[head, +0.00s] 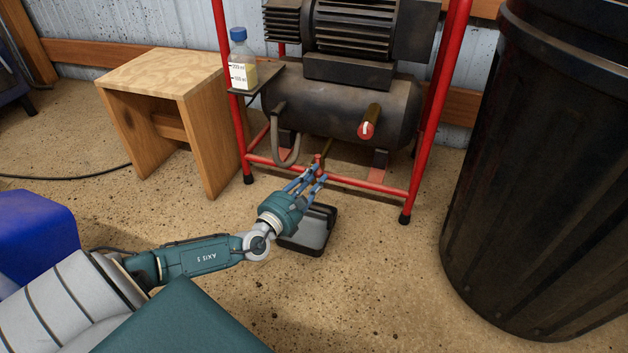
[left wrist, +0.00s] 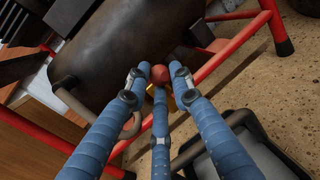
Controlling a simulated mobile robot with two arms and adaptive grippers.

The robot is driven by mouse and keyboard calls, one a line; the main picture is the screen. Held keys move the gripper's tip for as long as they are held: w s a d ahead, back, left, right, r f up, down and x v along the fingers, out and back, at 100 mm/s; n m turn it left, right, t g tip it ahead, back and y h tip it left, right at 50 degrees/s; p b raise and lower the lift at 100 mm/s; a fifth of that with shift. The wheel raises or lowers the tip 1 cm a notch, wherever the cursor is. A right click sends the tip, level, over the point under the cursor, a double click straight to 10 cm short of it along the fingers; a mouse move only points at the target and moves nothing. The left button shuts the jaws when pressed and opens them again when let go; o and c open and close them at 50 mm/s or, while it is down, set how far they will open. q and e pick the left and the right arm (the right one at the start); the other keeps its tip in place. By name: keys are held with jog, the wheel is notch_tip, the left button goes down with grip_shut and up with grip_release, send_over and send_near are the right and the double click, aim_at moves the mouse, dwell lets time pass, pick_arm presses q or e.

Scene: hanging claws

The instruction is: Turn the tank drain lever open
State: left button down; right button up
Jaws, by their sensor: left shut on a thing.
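The dark tank (head: 340,112) lies in a red frame under a finned motor. The drain lever sits below the tank; its round red end (left wrist: 159,74) shows between my fingers in the left wrist view, with a bit of brass beside it. My left gripper (head: 316,170) reaches in from the left, its blue fingers closed around the lever's end. It also shows in the left wrist view (left wrist: 158,78). The fingers hide most of the lever, so its angle is hard to tell. My right gripper is not in view.
A black drip tray (head: 318,243) lies on the floor below my gripper. Red frame legs (head: 424,140) stand on both sides. A wooden stool (head: 205,130) is at left, a bottle (head: 241,62) on a small shelf, and a black bin (head: 545,170) at right.

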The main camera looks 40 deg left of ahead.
pick_arm(q)
jog(key=shift+f, duration=0.15)
jog(key=c, duration=1.5)
grip_release()
